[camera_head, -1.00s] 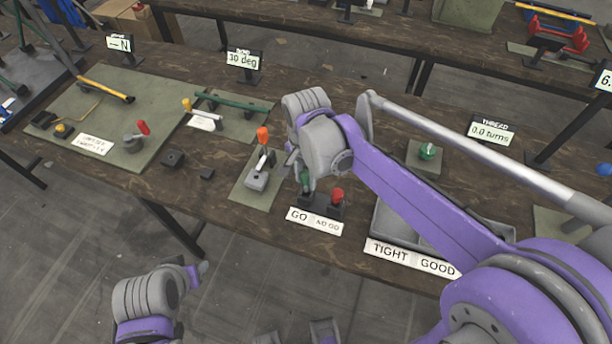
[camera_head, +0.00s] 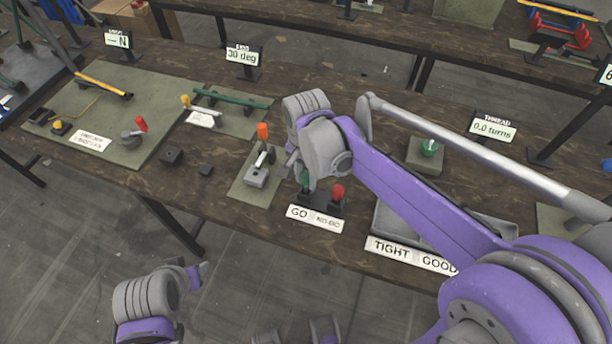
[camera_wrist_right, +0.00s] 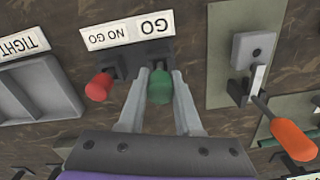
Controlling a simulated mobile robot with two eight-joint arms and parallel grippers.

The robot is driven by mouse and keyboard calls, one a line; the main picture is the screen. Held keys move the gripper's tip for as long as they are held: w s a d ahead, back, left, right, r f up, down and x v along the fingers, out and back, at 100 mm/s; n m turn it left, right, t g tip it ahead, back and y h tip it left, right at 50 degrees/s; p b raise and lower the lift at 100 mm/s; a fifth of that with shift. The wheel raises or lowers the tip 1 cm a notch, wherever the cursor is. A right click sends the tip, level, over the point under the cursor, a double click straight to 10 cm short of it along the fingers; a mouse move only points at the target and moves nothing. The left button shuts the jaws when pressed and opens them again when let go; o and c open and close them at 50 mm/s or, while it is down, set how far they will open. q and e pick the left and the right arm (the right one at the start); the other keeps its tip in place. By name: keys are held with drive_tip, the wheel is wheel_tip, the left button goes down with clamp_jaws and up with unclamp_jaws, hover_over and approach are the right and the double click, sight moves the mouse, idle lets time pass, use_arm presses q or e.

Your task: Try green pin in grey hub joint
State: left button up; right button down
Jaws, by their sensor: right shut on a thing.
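The green pin (camera_wrist_right: 160,86) stands upright in the holder by the GO label, with its rounded green handle up. My right gripper (camera_wrist_right: 160,92) is shut on the green pin, one finger on each side of it. In the head view the green pin (camera_head: 304,178) is partly hidden by my right gripper (camera_head: 297,170). A grey block with a hole and an orange-handled lever (camera_head: 257,177), which may be the grey hub joint, lies on a green mat to the left. It also shows in the wrist view (camera_wrist_right: 252,46). My left gripper (camera_head: 200,272) is low at the left; its jaws are unclear.
A red pin (camera_head: 338,192) stands beside the green one, by NO GO. A grey tray (camera_head: 378,222) labelled TIGHT and GOOD is to the right. A red-handled round fixture (camera_head: 132,138) and small dark blocks (camera_head: 172,157) are at the left. Display stands line the back.

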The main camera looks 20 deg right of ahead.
drive_tip(key=shift+f+b, duration=0.6)
drive_tip(key=shift+f, duration=0.4)
drive_tip(key=c, duration=0.5)
unclamp_jaws()
drive_tip(key=shift+r, duration=0.1)
wheel_tip(320, 180, up, 11)
drive_tip(key=shift+f+p, duration=0.2)
drive_tip(key=shift+p, duration=0.25)
drive_tip(key=s+d+f+n+t, duration=0.1)
drive_tip(key=s+d+f+n, duration=0.1)
drive_tip(key=s+n, duration=0.1)
drive_tip(key=s+d+f+n+t+p, duration=0.1)
drive_tip(key=s+d+f+n+t, duration=0.1)
drive_tip(key=s, duration=0.4)
drive_tip(key=s+d+f+n+t+p, duration=0.1)
drive_tip(key=s+d+f+n+t, duration=0.1)
drive_tip(key=s+f+n, duration=0.2)
drive_tip(key=shift+s+d+f, duration=0.15)
drive_tip(key=shift+s+d, duration=0.05)
drive_tip(key=shift+s, duration=0.05)
drive_tip(key=shift+s+d+f+n, duration=0.1)
drive_tip(key=shift+s+f+n, duration=0.2)
drive_tip(key=shift+n, duration=0.1)
